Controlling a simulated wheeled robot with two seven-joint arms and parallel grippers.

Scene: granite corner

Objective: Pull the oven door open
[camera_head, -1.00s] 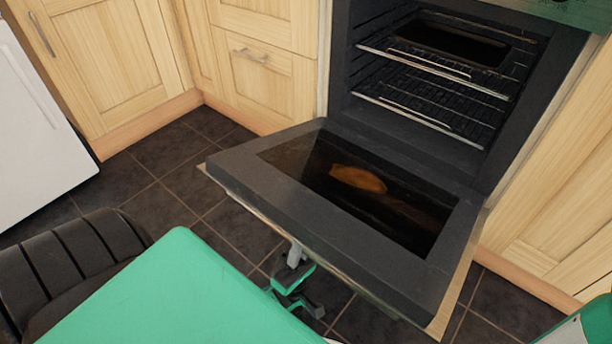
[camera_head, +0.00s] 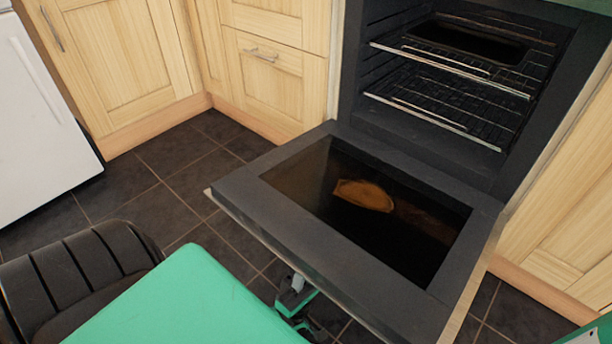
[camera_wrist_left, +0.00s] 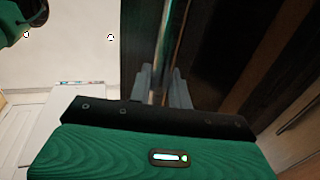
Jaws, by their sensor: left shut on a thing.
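The oven door (camera_head: 245,195) hangs folded down from the oven (camera_head: 350,105), wide open and close to level, with its dark glass window (camera_head: 400,245) facing up. My left gripper (camera_head: 294,296) is at the door's front edge, partly hidden beneath it. In the left wrist view, its grey fingers (camera_wrist_left: 161,85) are shut on the metal door handle (camera_wrist_left: 166,38). The handle is hidden under the door in the head view. My right gripper is not in view.
Wire racks (camera_head: 450,70) sit inside the oven. Wooden cabinets (camera_head: 275,75) stand on both sides of it. A white appliance (camera_head: 35,120) is at the left. The dark tiled floor (camera_head: 165,205) is clear left of the door.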

